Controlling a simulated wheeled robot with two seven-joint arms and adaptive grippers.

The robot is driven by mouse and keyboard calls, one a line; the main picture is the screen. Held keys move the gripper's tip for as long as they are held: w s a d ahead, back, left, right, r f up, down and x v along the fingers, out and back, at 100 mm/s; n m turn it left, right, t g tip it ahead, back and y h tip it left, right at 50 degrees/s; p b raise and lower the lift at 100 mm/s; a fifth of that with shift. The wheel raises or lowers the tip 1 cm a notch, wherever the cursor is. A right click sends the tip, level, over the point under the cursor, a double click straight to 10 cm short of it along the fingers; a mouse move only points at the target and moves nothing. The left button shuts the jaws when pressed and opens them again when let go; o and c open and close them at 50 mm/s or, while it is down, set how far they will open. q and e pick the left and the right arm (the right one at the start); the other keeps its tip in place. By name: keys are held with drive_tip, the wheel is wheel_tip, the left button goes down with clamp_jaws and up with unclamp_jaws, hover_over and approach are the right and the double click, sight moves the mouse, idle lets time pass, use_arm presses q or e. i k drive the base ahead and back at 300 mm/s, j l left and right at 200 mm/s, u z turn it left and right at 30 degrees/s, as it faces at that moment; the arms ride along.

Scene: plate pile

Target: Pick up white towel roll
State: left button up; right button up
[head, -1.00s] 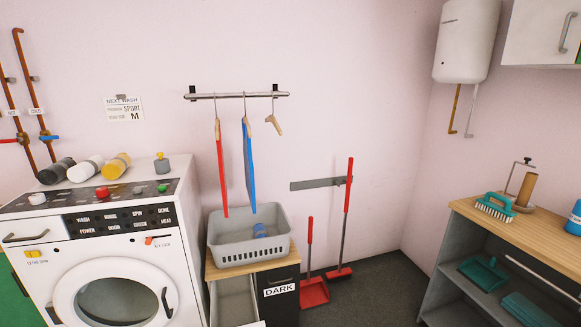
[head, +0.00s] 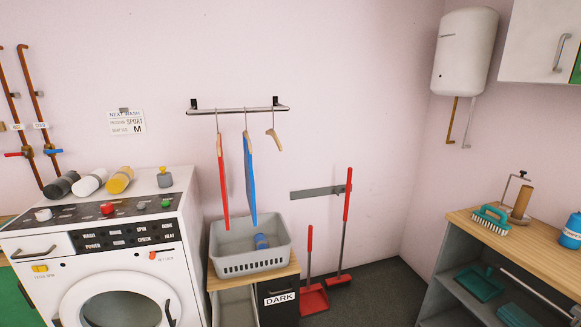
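A white roll-shaped item (head: 91,182) lies on its side on top of the white washing machine (head: 188,187), between a dark roll (head: 61,185) and a yellow roll (head: 120,180). It fits the white towel roll, but I cannot tell for certain whether it is cloth or a bottle. An upright holder (head: 510,194) on the right-hand bench carries a brown tube (head: 522,202), not a white roll. Neither of my grippers is in view.
A grey basket (head: 250,263) with a blue item sits on a wooden-topped cabinet labelled DARK. Hangers hang from a wall rail (head: 238,109). Open floor (head: 375,290) shows between.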

sight(90, 183)
drive_tip(key=u, duration=1.4)
